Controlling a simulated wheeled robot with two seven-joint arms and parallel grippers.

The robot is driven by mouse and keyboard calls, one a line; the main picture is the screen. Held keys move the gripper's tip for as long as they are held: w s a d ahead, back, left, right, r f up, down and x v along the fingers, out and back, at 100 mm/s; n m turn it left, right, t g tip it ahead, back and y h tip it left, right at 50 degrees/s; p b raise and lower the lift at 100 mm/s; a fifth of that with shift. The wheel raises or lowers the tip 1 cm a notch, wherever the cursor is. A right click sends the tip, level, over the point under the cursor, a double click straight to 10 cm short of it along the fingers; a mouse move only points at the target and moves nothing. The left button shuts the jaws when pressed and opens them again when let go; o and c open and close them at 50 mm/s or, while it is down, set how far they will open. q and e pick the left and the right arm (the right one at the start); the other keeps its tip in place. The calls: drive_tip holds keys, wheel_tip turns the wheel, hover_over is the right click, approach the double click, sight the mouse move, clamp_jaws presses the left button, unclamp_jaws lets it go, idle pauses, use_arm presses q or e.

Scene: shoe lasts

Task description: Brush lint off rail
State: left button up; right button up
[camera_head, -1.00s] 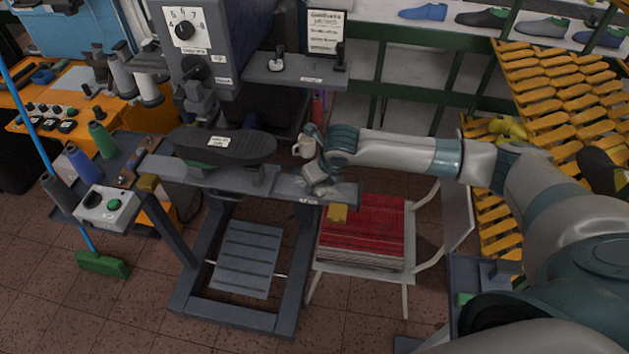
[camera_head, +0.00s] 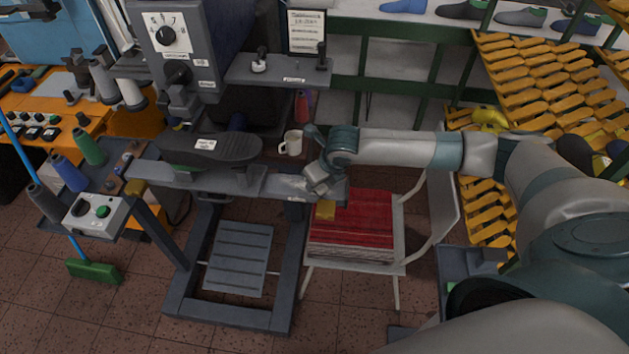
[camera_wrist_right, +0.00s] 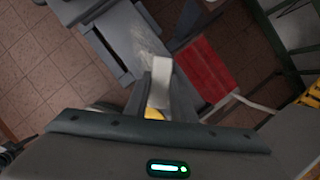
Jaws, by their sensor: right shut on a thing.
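The grey rail (camera_head: 270,185) runs across the front of the machine and also shows in the right wrist view (camera_wrist_right: 124,38). Pale lint (camera_head: 297,183) lies on its right part; the wrist view shows it as a whitish smear (camera_wrist_right: 147,47). My right gripper (camera_head: 320,180) is over the rail's right end. It is shut on a pale, block-like thing (camera_wrist_right: 161,72), perhaps the brush; whether it touches the rail I cannot tell. A yellow piece (camera_wrist_right: 153,113) shows between the fingers. My left gripper is not in view.
A dark shoe form (camera_head: 212,148) sits at the left above the rail. A white mug (camera_head: 292,143) stands close behind the lint. A white chair with a red stack (camera_head: 355,220) is below the rail's right end. Yellow racks (camera_head: 535,80) stand at the right.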

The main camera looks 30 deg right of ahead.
sight(330, 190)
drive_tip(key=shift+s+d+f, duration=0.15)
drive_tip(key=shift+s+d, duration=0.65)
drive_tip(key=shift+d, duration=0.3)
drive_tip(key=shift+s, duration=0.1)
drive_tip(key=shift+s+d, duration=0.4)
drive_tip(key=shift+d, duration=0.3)
drive_tip(key=shift+s+d, duration=0.4)
drive_tip(key=shift+d, duration=0.25)
drive_tip(key=shift+s+d+f, duration=0.1)
drive_tip(key=shift+f, duration=0.1)
drive_tip(key=shift+w+a+r, duration=0.15)
drive_tip(key=shift+w+a, duration=0.2)
drive_tip(key=shift+a, duration=0.4)
drive_tip(key=shift+w+a, duration=0.5)
drive_tip(key=shift+a, duration=0.25)
